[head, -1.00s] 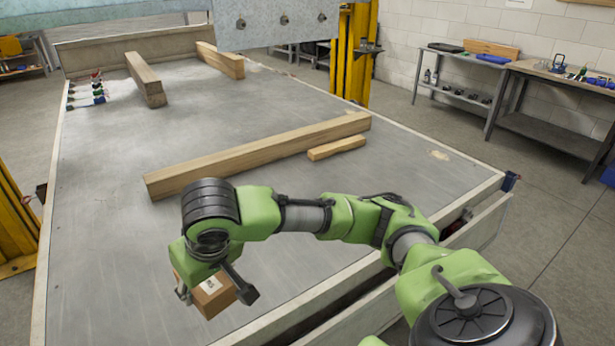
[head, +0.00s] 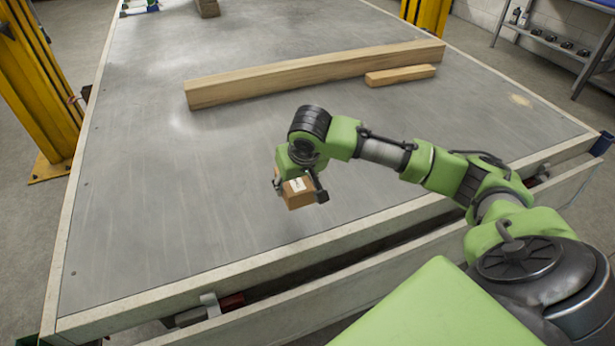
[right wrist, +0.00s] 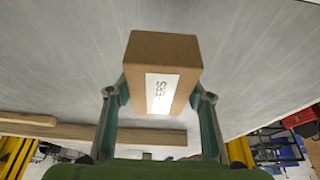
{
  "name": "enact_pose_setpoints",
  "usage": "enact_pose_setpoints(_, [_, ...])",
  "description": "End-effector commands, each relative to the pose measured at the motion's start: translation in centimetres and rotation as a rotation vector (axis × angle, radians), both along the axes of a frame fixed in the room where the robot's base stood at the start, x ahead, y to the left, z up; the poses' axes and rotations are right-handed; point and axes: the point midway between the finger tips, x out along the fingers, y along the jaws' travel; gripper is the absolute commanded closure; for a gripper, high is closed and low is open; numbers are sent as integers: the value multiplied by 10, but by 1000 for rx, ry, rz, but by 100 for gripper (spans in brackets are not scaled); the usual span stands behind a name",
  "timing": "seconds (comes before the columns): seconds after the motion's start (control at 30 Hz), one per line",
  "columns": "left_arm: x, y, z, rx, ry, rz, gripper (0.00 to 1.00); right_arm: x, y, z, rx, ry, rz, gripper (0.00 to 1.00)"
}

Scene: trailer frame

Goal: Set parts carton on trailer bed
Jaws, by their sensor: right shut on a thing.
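The parts carton (head: 298,194) is a small brown cardboard box with a white label. My right gripper (head: 302,186) is shut on it, a finger on each side, over the near part of the grey trailer bed (head: 150,210). In the right wrist view the carton (right wrist: 160,62) sits between both fingers of the gripper (right wrist: 162,100), its label partly readable. I cannot tell whether the carton touches the bed. My left gripper is not in view.
A long timber (head: 320,72) and a short wood block (head: 400,75) lie on the bed beyond the carton. Yellow posts (head: 40,90) stand beside the bed. A raised rim (head: 270,262) runs along its near edge. The bed left of the carton is clear.

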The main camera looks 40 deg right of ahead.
Motion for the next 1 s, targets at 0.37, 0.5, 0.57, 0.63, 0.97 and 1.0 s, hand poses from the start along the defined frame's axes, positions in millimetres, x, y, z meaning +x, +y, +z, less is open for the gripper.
enact_pose_setpoints(0.37, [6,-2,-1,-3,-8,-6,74,49,-41,-53,1,0,-1,82])
enact_pose_setpoints(0.5, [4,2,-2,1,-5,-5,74,57,-47,-64,2,-3,1,82])
enact_pose_setpoints(0.57, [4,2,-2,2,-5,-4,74,58,-48,-66,1,-2,1,82])
enact_pose_setpoints(0.63, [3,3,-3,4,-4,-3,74,61,-51,-71,1,-1,0,82])
enact_pose_setpoints(0.97, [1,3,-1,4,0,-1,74,62,-52,-103,0,-2,2,82])
enact_pose_setpoints(1.0, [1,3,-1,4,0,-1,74,62,-52,-103,0,-2,2,82])
